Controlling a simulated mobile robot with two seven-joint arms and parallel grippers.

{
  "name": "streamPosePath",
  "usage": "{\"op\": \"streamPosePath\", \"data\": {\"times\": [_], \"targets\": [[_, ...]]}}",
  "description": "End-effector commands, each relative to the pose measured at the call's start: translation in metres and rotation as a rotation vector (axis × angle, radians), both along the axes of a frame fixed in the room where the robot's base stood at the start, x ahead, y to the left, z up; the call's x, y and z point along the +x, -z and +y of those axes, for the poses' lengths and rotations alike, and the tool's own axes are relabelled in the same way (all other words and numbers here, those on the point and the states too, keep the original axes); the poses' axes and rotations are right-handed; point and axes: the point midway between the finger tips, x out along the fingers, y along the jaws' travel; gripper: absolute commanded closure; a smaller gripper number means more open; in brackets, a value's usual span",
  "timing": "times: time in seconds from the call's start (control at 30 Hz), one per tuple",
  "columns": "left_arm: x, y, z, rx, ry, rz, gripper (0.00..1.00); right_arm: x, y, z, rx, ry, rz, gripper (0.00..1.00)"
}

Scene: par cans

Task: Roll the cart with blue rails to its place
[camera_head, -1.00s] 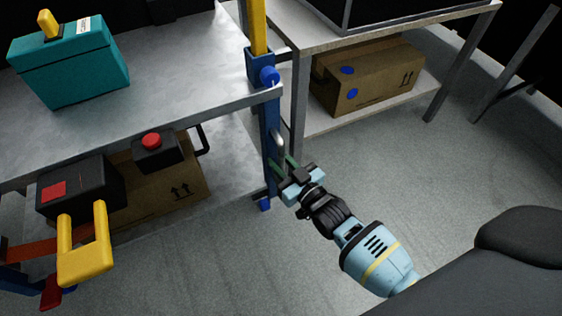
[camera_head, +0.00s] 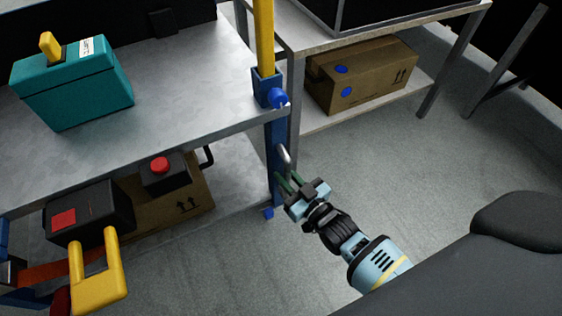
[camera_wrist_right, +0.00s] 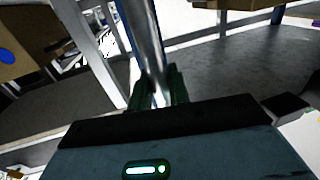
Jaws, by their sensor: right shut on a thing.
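The cart (camera_head: 190,75) has grey metal shelves and a blue corner rail (camera_head: 276,135) with a blue bracket and a yellow post (camera_head: 264,40) above it. A silver handle (camera_head: 283,153) is fixed to the blue rail. My right gripper (camera_head: 289,180) is shut on this handle at the cart's right corner. In the right wrist view the dark green fingers (camera_wrist_right: 158,85) sit on either side of the silver bar (camera_wrist_right: 147,35). My left gripper is not in view.
The cart carries a teal box (camera_head: 75,88), a black box with a red square (camera_head: 92,215), a red-button box (camera_head: 165,172) and a cardboard box. A grey rack (camera_head: 320,38) holding another cardboard box (camera_head: 365,75) stands close behind right. Open floor (camera_head: 400,190) lies right.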

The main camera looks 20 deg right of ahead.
Motion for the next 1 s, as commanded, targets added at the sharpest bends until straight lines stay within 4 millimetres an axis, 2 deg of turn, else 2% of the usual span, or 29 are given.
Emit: {"op": "streamPosePath", "data": {"times": [0.03, 0.4, 1.0], "targets": [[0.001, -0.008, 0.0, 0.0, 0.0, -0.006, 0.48, -0.013, -0.002, 0.0, 0.0, -0.001, 0.003, 1.0], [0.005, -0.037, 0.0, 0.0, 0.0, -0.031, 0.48, -0.083, -0.002, -0.003, 0.0, 0.0, 0.004, 1.0], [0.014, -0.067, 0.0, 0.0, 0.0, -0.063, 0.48, -0.19, 0.0, -0.006, -0.001, -0.001, 0.004, 1.0]]}}
